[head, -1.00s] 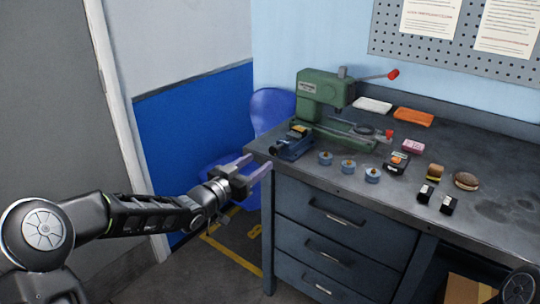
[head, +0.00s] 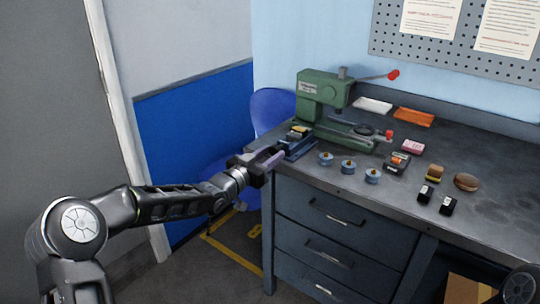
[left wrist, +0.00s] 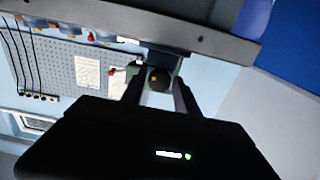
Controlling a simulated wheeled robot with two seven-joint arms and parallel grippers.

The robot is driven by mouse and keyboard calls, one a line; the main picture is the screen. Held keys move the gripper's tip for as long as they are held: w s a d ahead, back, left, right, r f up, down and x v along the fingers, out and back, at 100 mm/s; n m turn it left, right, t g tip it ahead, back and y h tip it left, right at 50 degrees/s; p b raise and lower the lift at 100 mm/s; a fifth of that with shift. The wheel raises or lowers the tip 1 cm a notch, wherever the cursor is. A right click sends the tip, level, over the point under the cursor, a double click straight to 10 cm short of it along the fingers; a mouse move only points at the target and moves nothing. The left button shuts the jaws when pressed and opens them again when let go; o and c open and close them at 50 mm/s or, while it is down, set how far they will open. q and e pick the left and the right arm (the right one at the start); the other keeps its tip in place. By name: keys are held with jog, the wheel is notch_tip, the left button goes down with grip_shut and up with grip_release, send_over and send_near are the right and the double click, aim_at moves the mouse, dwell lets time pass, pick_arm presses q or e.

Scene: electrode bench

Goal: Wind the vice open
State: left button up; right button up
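The small blue vice (head: 299,139) sits at the left front corner of the bench, beside the green press. My left gripper (head: 274,157) is at the bench's left edge, with its fingertips close to the vice's near end. In the left wrist view, the two fingers (left wrist: 159,84) stand apart with a dark round knob (left wrist: 159,79) of the vice showing between them. I see no clear grip on it, and whether a finger touches it I cannot tell. The vice's jaw gap is too small to read. My right gripper is not in view.
The green press (head: 322,92) with a red-tipped lever stands behind the vice. Several small blue-grey pots (head: 348,166) line the front edge to its right. A white tray (head: 373,105) and an orange tray (head: 414,117) lie at the back. The floor left of the bench is open.

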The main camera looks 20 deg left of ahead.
pick_arm(q)
grip_shut()
jog(key=shift+n, duration=0.5)
jog(key=n+p, duration=0.1)
jog(key=n, duration=0.3)
jog(key=shift+r, duration=0.1)
jog(key=n+p, duration=0.2)
jog(key=n, duration=0.4)
jog(key=shift+n, duration=0.3)
jog(key=n, duration=0.4)
jog(key=shift+n, duration=0.3)
jog(key=shift+n+b, duration=0.75)
jog(key=shift+n, duration=1.45)
jog(key=shift+o, duration=2)
grip_release()
